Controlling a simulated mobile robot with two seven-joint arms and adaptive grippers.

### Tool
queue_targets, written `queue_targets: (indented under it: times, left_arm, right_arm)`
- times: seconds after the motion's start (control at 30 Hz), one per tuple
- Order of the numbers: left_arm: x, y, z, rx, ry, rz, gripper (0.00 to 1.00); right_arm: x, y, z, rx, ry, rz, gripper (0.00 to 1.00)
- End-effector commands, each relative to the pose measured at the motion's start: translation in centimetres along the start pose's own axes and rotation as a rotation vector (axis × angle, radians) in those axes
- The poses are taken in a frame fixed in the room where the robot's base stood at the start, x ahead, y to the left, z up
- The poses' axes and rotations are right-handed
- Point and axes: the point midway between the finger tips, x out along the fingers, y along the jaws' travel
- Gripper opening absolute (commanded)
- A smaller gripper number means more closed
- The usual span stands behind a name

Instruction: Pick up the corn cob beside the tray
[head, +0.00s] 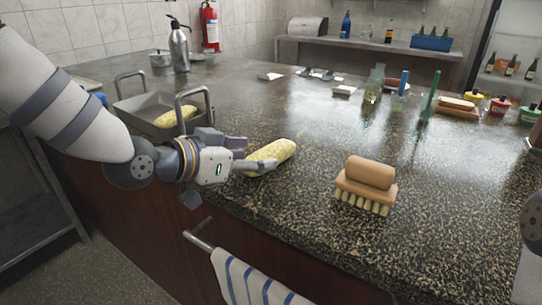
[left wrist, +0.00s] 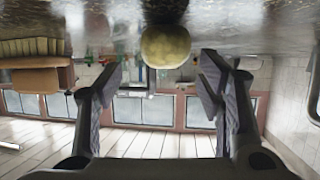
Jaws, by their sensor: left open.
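A yellow corn cob (head: 273,155) lies on the dark speckled counter, to the right of the grey metal tray (head: 138,101). A second yellow cob (head: 172,118) lies inside the tray. My left gripper (head: 254,158) is open at the left end of the cob outside the tray, low over the counter; one finger partly covers that end. In the left wrist view the cob (left wrist: 165,46) shows end-on, between the two spread fingers (left wrist: 165,90) and beyond their tips. I cannot tell whether a finger touches it. My right gripper is not in view.
A wooden brush (head: 367,185) stands on the counter to the right of the cob. A striped towel (head: 245,280) hangs on a rail at the counter's front. Bottles (head: 373,84) and a grey extinguisher-like canister (head: 179,45) stand farther back. The counter's middle is mostly clear.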

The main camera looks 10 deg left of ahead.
Motion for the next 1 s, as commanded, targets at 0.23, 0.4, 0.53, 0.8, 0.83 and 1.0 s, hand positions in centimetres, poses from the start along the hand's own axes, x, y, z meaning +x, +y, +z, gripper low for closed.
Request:
queue_targets:
  times: [0.23,0.4,0.53,0.8,0.83,1.0]
  left_arm:
    - [4.5,-0.4,0.0,-0.001,-0.005,0.002,0.61]
    - [4.8,-0.5,-0.3,-0.001,0.000,0.000,0.61]
    - [4.7,-0.5,-0.4,0.000,0.002,0.000,0.52]
    - [4.7,-0.5,-0.5,0.000,0.003,0.000,0.01]
    - [4.7,-0.5,-0.5,0.000,0.003,0.000,0.01]
    - [4.7,-0.5,-0.5,0.001,0.003,0.000,0.01]
  right_arm:
    - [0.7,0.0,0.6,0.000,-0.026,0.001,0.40]
    - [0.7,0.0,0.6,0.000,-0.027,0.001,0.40]
    - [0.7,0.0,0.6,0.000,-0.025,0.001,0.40]
    - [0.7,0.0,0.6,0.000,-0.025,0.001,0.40]
    - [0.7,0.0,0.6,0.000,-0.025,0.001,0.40]
    - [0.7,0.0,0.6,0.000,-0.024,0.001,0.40]
